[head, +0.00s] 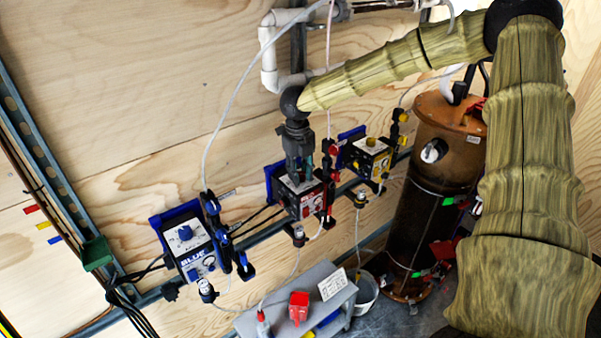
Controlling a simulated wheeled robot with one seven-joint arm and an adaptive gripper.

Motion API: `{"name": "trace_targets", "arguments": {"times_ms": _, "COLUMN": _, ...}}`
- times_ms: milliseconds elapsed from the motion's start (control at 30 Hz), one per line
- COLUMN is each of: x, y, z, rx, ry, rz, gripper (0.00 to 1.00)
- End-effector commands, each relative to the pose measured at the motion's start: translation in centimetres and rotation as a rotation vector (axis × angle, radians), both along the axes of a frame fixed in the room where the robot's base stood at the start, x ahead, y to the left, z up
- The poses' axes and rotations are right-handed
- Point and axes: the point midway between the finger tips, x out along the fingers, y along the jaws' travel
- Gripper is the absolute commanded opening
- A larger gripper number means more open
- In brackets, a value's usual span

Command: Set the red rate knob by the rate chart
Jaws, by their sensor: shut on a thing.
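The red pump (306,203) is mounted on the wall rail in the middle of the head view, between a blue and a yellow pump. My gripper (299,174) points down at its top face and is shut there. The red rate knob is hidden by the fingers, so its setting cannot be read; the gripper appears to be shut on it. A white card with small print, likely the rate chart (332,284), leans at the grey bench below; its text is too small to read.
The blue pump (190,247) is at left and the yellow pump (368,157) at right, each with a knob. A brown tank (423,205) stands to the right. The grey bench (272,315) holds a red container (299,308). Thin hoses hang around the pumps.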

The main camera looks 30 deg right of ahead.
Motion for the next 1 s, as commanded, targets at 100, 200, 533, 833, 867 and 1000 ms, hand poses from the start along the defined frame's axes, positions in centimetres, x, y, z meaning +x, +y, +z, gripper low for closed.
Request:
{"name": "trace_targets", "arguments": {"times_ms": 100, "x": 0.22, "y": -0.08, "z": 0.23, "rx": 0.0, "ry": -0.006, "rz": -0.015, "gripper": 0.05}}
{"name": "trace_targets", "arguments": {"times_ms": 200, "x": 0.23, "y": -0.08, "z": 0.25, "rx": 0.0, "ry": -0.006, "rz": -0.019, "gripper": 0.05}}
{"name": "trace_targets", "arguments": {"times_ms": 533, "x": 0.25, "y": -0.1, "z": 0.28, "rx": -0.002, "ry": -0.007, "rz": -0.019, "gripper": 0.34}}
{"name": "trace_targets", "arguments": {"times_ms": 833, "x": 0.13, "y": -0.01, "z": 0.13, "rx": 0.0, "ry": -0.003, "rz": -0.017, "gripper": 0.51}}
{"name": "trace_targets", "arguments": {"times_ms": 867, "x": 0.13, "y": -0.02, "z": 0.12, "rx": 0.0, "ry": -0.003, "rz": -0.017, "gripper": 0.51}}
{"name": "trace_targets", "arguments": {"times_ms": 1000, "x": 0.13, "y": 0.02, "z": 0.41, "rx": 0.0, "ry": -0.003, "rz": -0.017, "gripper": 0.51}}
